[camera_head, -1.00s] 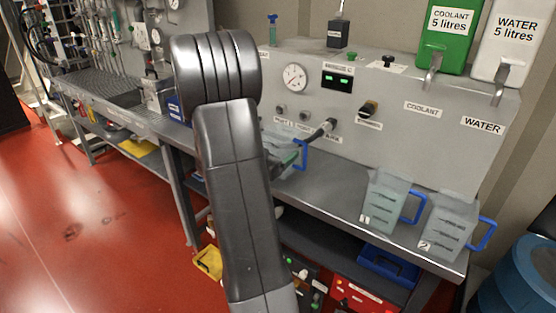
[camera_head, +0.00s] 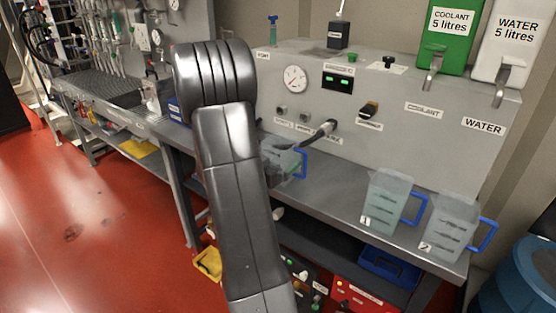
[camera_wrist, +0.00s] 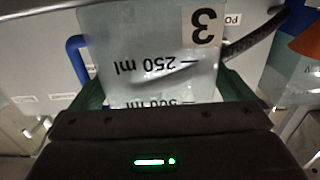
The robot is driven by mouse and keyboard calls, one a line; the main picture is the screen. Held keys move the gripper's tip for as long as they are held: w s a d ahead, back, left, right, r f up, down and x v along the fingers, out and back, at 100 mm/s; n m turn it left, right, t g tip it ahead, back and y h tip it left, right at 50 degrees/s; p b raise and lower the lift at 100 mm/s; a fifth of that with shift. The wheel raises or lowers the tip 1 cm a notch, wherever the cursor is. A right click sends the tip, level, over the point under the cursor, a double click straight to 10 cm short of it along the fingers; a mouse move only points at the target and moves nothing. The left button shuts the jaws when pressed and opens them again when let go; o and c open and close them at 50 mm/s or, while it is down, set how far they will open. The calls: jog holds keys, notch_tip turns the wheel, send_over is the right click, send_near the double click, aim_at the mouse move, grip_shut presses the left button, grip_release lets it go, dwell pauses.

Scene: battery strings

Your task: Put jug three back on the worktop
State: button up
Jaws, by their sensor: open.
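Jug three (camera_head: 283,158) is a clear jug with a blue handle, at the worktop (camera_head: 335,192) just right of my arm, below the hose end on the panel. In the wrist view the jug (camera_wrist: 150,50) fills the middle, its "3" label and 250 ml mark upside down to the camera. My gripper (camera_wrist: 163,88) is open, with a green finger on either side of the jug; any contact with it is unclear. In the head view my arm hides most of the gripper and part of the jug. The jug's base is hard to make out.
Jug 1 (camera_head: 388,203) and jug 2 (camera_head: 452,228) stand on the worktop to the right, blue handles facing right. Coolant (camera_head: 447,38) and water (camera_head: 510,45) containers with taps stand above. A black hose (camera_wrist: 262,35) passes close to jug three. The worktop between jugs three and 1 is clear.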

jog(key=b+v, duration=0.1)
jog(key=v, duration=1.1)
jog(key=shift+c, duration=0.4)
dwell(0.8)
